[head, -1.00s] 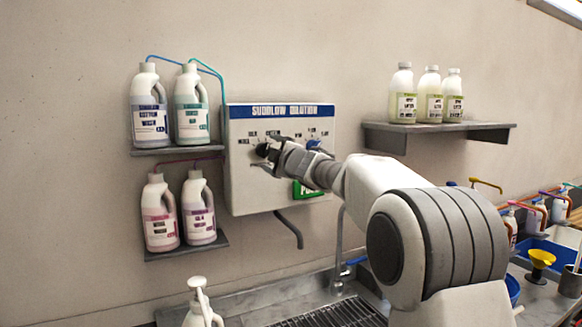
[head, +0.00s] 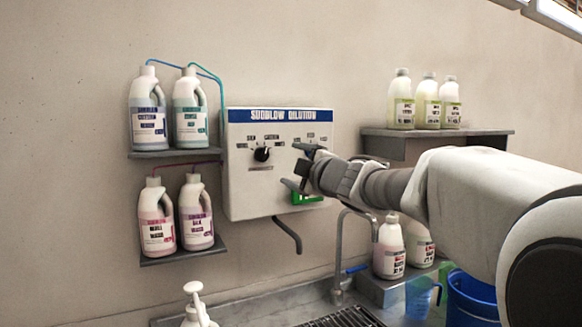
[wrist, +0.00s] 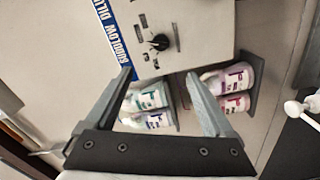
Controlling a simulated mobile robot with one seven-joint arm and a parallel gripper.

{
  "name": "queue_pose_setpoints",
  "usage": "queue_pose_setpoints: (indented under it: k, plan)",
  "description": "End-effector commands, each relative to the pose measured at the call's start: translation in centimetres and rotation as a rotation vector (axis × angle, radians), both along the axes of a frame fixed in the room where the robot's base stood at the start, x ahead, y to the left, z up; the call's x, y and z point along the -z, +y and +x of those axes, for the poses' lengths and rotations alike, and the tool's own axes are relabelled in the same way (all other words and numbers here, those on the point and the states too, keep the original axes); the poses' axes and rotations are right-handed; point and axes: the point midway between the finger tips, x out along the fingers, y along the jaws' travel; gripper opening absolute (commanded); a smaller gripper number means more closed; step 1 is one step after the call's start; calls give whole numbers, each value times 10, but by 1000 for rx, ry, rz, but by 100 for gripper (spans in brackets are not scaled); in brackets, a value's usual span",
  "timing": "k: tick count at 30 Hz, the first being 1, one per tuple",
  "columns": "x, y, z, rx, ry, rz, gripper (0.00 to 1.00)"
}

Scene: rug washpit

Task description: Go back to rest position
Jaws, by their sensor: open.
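My gripper (head: 298,168) is in front of the right part of the white dilution panel (head: 240,190) in the head view. In the wrist view my gripper (wrist: 165,85) has its two fingers spread wide with nothing between them. The panel's black knob (head: 261,154) stands clear to the left of my gripper; the knob also shows in the wrist view (wrist: 159,42), beyond the fingertips. Part of the panel's right side is hidden behind the gripper.
Detergent bottles stand on two small left shelves (head: 176,153), with tubes above. A right shelf (head: 400,147) holds three bottles. Below are a sink with a tap (head: 338,255), white bottles (head: 389,250), a blue bucket (head: 470,298) and a pump bottle (head: 196,305). Open air lies before the wall.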

Motion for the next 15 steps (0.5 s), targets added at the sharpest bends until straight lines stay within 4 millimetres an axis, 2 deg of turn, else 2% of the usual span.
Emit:
queue_pose_setpoints:
  k: [11, 15]
  plan:
    - [-1, -3, -3, 11, 4, 7, 88]
    - [0, -21, -17, 100, 50, 68, 88]
